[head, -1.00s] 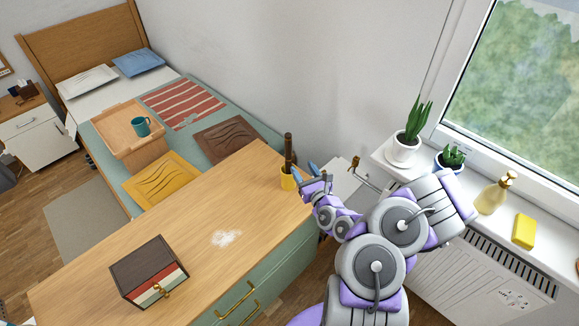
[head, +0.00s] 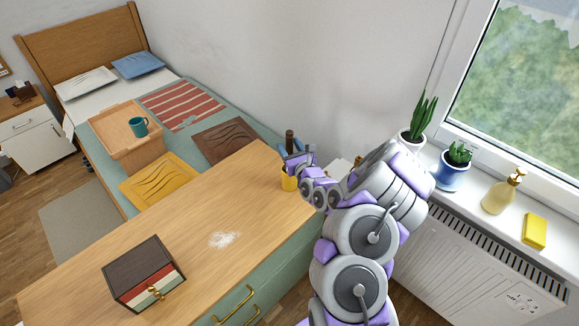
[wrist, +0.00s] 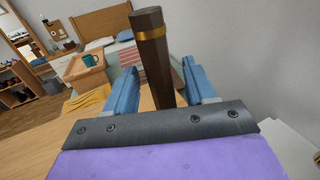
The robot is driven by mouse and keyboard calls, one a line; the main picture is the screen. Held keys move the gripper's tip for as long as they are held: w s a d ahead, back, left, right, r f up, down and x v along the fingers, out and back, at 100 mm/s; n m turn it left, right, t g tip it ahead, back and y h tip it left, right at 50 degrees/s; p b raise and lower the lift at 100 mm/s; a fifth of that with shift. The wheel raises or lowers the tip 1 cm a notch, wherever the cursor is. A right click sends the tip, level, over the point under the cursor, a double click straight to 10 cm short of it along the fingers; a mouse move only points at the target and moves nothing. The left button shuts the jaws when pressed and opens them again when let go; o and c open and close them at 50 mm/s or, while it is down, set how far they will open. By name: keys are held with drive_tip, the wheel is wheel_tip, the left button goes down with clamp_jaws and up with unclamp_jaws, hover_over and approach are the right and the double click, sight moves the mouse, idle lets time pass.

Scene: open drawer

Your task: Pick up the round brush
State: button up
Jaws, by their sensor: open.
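The round brush shows in the wrist view as a dark brown upright handle (wrist: 153,62) with a gold band near its top. In the head view its dark handle (head: 289,140) rises by the yellow cup (head: 289,182) at the far right corner of the dresser top. My gripper (head: 297,160) is at the handle, above the cup. In the wrist view my gripper (wrist: 158,88) is open, with one blue finger on each side of the handle. The brush's lower end is hidden.
The wooden dresser top (head: 190,205) holds a small dark-lidded box (head: 145,270) and a patch of white powder (head: 223,240). The wall is close behind the cup. Potted plants (head: 455,165), a soap bottle (head: 503,192) and a yellow sponge (head: 535,232) stand on the windowsill at right.

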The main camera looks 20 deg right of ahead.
drive_tip(key=shift+w, duration=0.25)
drive_tip(key=shift+c, duration=0.4)
drive_tip(key=shift+d, duration=0.15)
drive_tip(key=c, duration=0.3)
clamp_jaws()
drive_tip(key=shift+r, duration=0.1)
